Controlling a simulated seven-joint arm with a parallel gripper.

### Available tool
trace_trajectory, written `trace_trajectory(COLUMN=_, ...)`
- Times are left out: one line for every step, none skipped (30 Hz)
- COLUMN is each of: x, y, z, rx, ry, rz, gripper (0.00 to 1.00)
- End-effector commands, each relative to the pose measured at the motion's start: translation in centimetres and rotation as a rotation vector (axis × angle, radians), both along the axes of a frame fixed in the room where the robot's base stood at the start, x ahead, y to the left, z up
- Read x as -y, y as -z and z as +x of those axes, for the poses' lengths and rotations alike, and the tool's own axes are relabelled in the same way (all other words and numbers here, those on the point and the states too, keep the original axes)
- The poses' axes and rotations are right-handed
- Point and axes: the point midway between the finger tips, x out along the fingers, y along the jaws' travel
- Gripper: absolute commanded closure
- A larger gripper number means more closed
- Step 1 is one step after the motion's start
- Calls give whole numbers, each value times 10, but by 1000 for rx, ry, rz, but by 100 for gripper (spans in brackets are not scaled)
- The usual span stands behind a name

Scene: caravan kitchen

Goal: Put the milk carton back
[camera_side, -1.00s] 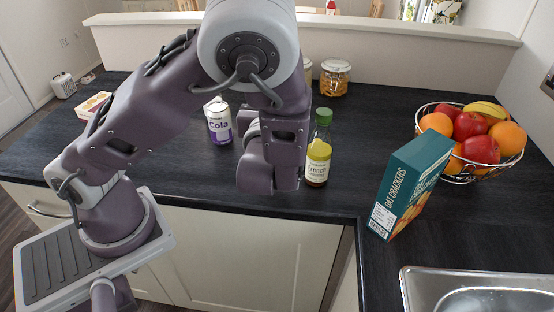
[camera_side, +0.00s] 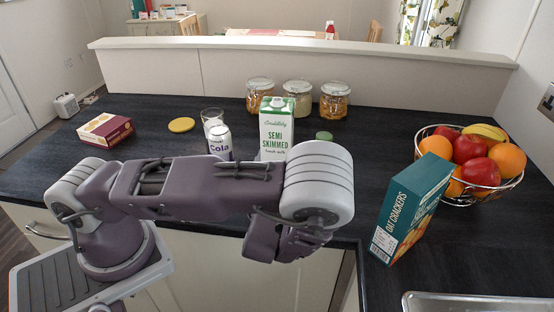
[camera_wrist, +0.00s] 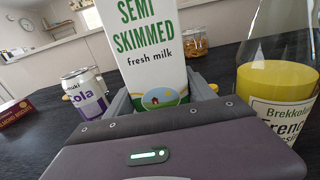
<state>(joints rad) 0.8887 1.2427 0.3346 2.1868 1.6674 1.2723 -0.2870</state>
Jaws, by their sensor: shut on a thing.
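The milk carton (camera_side: 276,133), white and green with "Semi Skimmed" on it, stands upright behind my arm in the side view; its lower part is hidden there. It is also straight ahead in the wrist view (camera_wrist: 150,45). My gripper (camera_wrist: 162,95) is shut on the carton low down, one grey finger at each side. In the side view my arm hides the fingers and the carton's base, so I cannot tell whether it touches the worktop.
A cola can (camera_side: 220,143) and a glass (camera_side: 211,117) are left of the carton. A sauce bottle (camera_wrist: 275,95) is close on the right. Several jars (camera_side: 297,98) stand behind. Oat crackers (camera_side: 412,208) and a fruit bowl (camera_side: 470,199) are further right. A flat box (camera_side: 104,129) lies left.

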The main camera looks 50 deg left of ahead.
Motion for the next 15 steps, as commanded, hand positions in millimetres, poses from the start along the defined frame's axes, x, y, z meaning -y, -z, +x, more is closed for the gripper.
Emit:
trace_trajectory(x=0, y=1, z=0, rx=0, ry=0, rz=0, gripper=35)
trace_trajectory(x=0, y=1, z=0, rx=0, ry=0, rz=0, gripper=29)
trace_trajectory(x=0, y=1, z=0, rx=0, ry=0, rz=0, gripper=21)
trace_trajectory(x=0, y=1, z=0, rx=0, ry=0, rz=0, gripper=16)
trace_trajectory(x=0, y=1, z=0, rx=0, ry=0, rz=0, gripper=15)
trace_trajectory(x=0, y=1, z=0, rx=0, ry=0, rz=0, gripper=15)
trace_trajectory(x=0, y=1, z=0, rx=0, ry=0, rz=0, gripper=15)
trace_trajectory(x=0, y=1, z=0, rx=0, ry=0, rz=0, gripper=15)
trace_trajectory(x=0, y=1, z=0, rx=0, ry=0, rz=0, gripper=15)
trace_trajectory(x=0, y=1, z=0, rx=0, ry=0, rz=0, gripper=15)
trace_trajectory(x=0, y=1, z=0, rx=0, ry=0, rz=0, gripper=15)
trace_trajectory(x=0, y=0, z=0, rx=0, ry=0, rz=0, gripper=15)
trace_trajectory(x=0, y=0, z=0, rx=0, ry=0, rz=0, gripper=15)
trace_trajectory(x=0, y=-2, z=0, rx=0, ry=0, rz=0, gripper=15)
trace_trajectory(x=3, y=-3, z=-2, rx=-1, ry=1, rz=-1, gripper=15)
